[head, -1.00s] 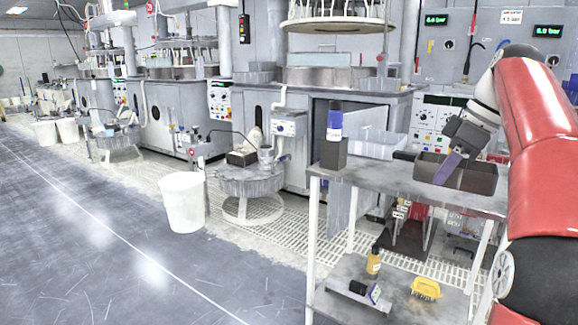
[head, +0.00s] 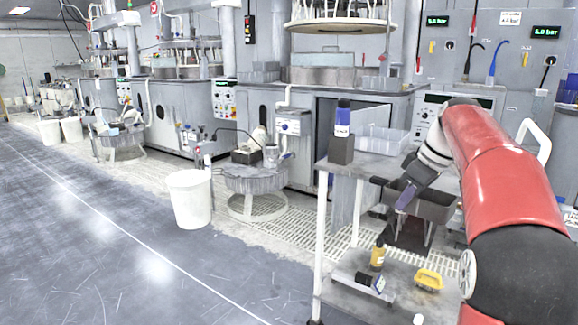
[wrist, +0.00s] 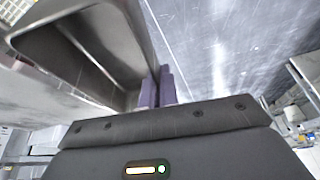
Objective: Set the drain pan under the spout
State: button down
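The drain pan (head: 436,207) is a dark grey, open rectangular tray in the head view, overlapping the front of the cart's top shelf (head: 372,166). In the wrist view the fingers (wrist: 156,88) are closed together on the rim of the pan (wrist: 85,38), whose hollow inside shows at upper left. Whether the pan touches the shelf is unclear. I cannot make out the spout for certain; a round grey stand (head: 256,178) with fittings stands beside the machine left of the cart.
A white bucket (head: 189,200) stands left; the floor (head: 90,240) there is clear.

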jog(key=w+a+f+m+h, duration=0.1)
jog(key=w+a+f+m, duration=0.2)
jog(key=f, duration=0.6)
jog(key=a+f+m+t+h, duration=0.1)
jog(key=a+f+m, duration=0.1)
jog(key=a+f, duration=0.5)
jog(key=w+a+f+m+h, duration=0.1)
jog(key=w+a+f+m, duration=0.15)
jog(key=f, duration=0.85)
jog(key=s+d+f+m+g+h, duration=0.15)
jog(key=s+f+m+h, duration=0.25)
jog(key=s+f+m, duration=0.7)
jog(key=w+r+n+t+y, duration=0.1)
jog(key=w+r+n+y, duration=0.1)
jog(key=r+n, duration=0.4)
notch_tip(320, 180, up, 4)
jog(key=shift+w+d+r, duration=0.1)
jog(key=shift+w+d, duration=0.35)
jog(key=shift+w, duration=0.2)
jog(key=shift+t, duration=0.25)
